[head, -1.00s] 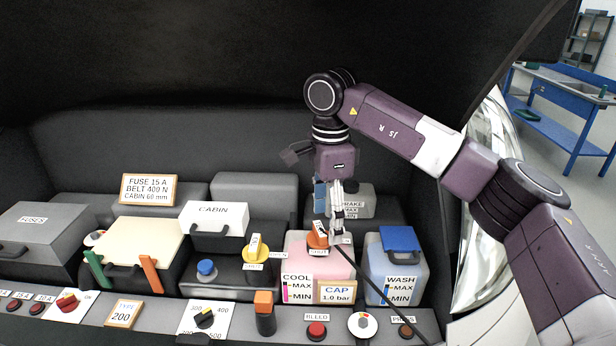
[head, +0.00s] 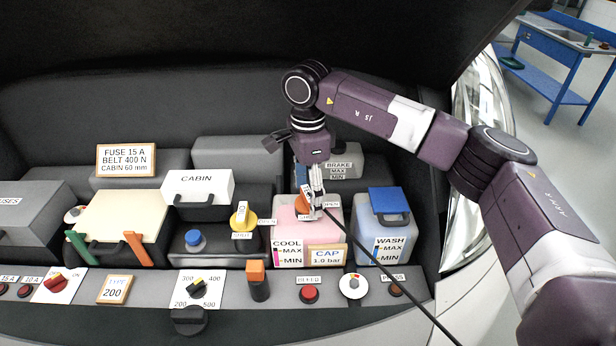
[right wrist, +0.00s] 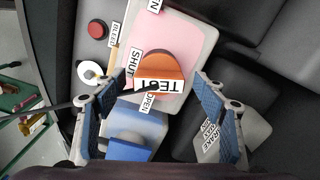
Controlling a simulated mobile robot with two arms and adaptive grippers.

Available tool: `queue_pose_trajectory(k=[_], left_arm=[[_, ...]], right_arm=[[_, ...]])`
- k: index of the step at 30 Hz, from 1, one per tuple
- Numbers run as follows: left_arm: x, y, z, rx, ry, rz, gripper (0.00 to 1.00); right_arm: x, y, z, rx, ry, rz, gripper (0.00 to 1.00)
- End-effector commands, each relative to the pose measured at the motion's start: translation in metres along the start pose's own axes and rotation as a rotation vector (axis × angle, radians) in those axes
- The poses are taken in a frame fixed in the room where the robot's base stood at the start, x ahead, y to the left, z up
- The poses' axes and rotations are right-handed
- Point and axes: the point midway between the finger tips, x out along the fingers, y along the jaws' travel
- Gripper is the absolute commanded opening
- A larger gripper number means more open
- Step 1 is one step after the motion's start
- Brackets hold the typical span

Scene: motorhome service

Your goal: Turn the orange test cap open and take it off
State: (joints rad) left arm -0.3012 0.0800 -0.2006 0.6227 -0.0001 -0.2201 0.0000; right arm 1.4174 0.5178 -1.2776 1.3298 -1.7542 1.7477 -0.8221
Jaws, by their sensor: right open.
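The orange test cap (head: 303,204) sits on top of the pink coolant tank (head: 281,221). In the right wrist view the cap (right wrist: 158,66) is round, with a raised bar marked TEST and SHUT and OPEN labels beside it. My right gripper (head: 312,199) points down at the cap and partly hides it in the head view. In the right wrist view its two blue-padded fingers (right wrist: 161,84) are spread wide, with the cap beyond and between them, and nothing is clamped. A thin black line reaches the cap's bar. My left gripper is not in view.
The blue-lidded wash tank (head: 382,224) stands right of the coolant tank, and the brake tank (head: 345,164) stands behind. A yellow cap (head: 240,218) is to the left. A CAP 1.0 bar sign (head: 327,257) is in front, above a panel with several buttons and knobs.

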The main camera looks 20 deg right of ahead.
Motion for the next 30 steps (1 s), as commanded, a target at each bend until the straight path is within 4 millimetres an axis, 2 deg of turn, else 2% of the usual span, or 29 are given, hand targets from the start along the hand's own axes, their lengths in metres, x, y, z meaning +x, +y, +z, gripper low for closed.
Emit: queue_pose_trajectory(k=[10,22,23,30], left_arm=[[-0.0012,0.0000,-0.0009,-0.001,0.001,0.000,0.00],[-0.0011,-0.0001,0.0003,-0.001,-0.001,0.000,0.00],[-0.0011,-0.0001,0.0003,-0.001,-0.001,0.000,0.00],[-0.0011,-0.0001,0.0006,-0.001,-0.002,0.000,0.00]], right_arm=[[0.0056,0.0002,-0.0002,0.000,0.000,0.000,0.65],[0.0050,0.0000,-0.0002,0.000,0.000,-0.001,0.22],[0.0048,-0.0001,-0.0001,0.000,0.000,-0.001,0.43],[0.0045,-0.0002,-0.0001,0.000,0.000,-0.001,0.17]])
